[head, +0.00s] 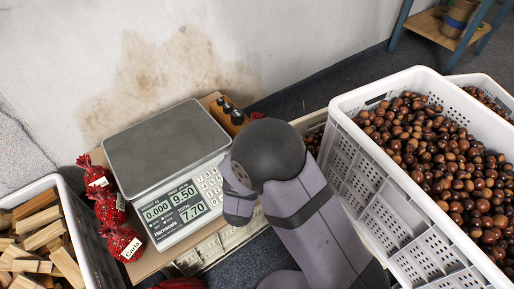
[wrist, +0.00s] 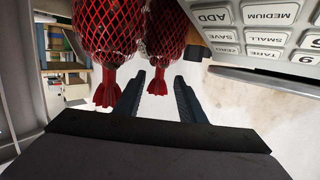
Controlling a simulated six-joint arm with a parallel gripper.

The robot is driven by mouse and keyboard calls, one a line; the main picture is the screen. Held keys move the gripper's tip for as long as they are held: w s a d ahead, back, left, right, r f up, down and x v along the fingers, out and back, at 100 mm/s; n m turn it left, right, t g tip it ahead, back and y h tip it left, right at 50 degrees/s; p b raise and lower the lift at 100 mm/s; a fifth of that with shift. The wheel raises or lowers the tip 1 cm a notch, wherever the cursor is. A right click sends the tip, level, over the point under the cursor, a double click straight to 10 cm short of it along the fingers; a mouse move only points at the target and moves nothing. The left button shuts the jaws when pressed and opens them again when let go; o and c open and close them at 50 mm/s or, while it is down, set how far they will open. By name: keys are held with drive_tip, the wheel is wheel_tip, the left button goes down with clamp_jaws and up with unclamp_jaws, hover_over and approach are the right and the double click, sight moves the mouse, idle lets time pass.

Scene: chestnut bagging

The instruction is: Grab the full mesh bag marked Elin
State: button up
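Three red mesh bags stand in a row left of the scale in the head view. The front bag (head: 122,242) has a tag reading Carla. The middle bag (head: 110,209) and the back bag (head: 97,180) have white tags too small to read, so I cannot tell which is Elin. My gripper (wrist: 159,76) is open and empty in the wrist view; my arm hides it in the head view. The wrist picture is upside down. One full bag (wrist: 108,38) is left of the fingers there, and another bag's red tied top (wrist: 156,80) shows between them, apparently beyond the tips.
The scale (head: 165,150) stands beside the bags; its keypad (wrist: 270,30) is close in the wrist view. A white crate of chestnuts (head: 345,125) is at right, a crate of wood pieces (head: 75,200) at left. A red patch (head: 178,284) shows at the bottom edge.

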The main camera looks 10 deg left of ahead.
drive_tip(key=shift+f, duration=0.15)
drive_tip(key=shift+w+f+b, duration=0.15)
drive_tip(key=shift+w+b, duration=0.35)
drive_tip(key=shift+w, duration=0.3)
drive_tip(key=shift+w+f+b, duration=0.1)
drive_tip(key=shift+w+b, duration=0.35)
drive_tip(key=shift+w, duration=0.35)
drive_tip(key=shift+w+a+f+b, duration=0.1)
drive_tip(key=shift+w+b, duration=0.85)
drive_tip(key=shift+w, duration=1.1)
drive_tip(key=shift+c, duration=0.5)
clamp_jaws()
